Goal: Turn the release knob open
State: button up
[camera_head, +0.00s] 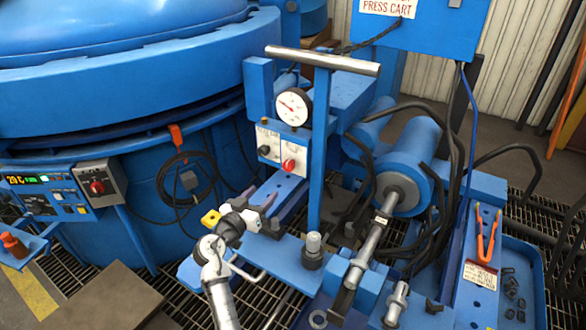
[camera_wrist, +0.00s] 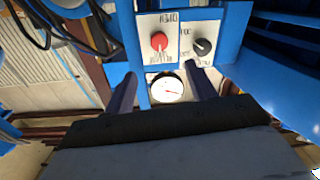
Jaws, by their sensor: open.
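A pale control panel on the blue press carries a red knob (camera_head: 289,164) and a black knob (camera_head: 264,150). The labels are too small to read, so I cannot tell which is the release knob. In the wrist view, which is upside down, the red knob (camera_wrist: 159,41) is left and the black knob (camera_wrist: 203,47) right. My gripper (camera_head: 257,198) is open and empty, below and in front of the panel, apart from both knobs. In the wrist view its two dark fingers (camera_wrist: 161,72) point towards the panel, spread on either side of the round gauge (camera_wrist: 165,89).
The round gauge (camera_head: 292,107) sits above the panel. A blue upright post (camera_head: 321,150) with a grey crossbar (camera_head: 322,61) stands close on the right. The large blue furnace (camera_head: 150,110) is at the left. Orange-handled pliers (camera_head: 487,238) lie on the right-hand side.

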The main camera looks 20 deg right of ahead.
aim_at(287, 168)
jog(key=p+x, duration=0.3)
jog(key=x, duration=1)
jog(key=shift+w+d, duration=0.2)
jog(key=shift+d, duration=0.1)
jog(key=shift+c, duration=0.5)
jog(key=c, duration=0.9)
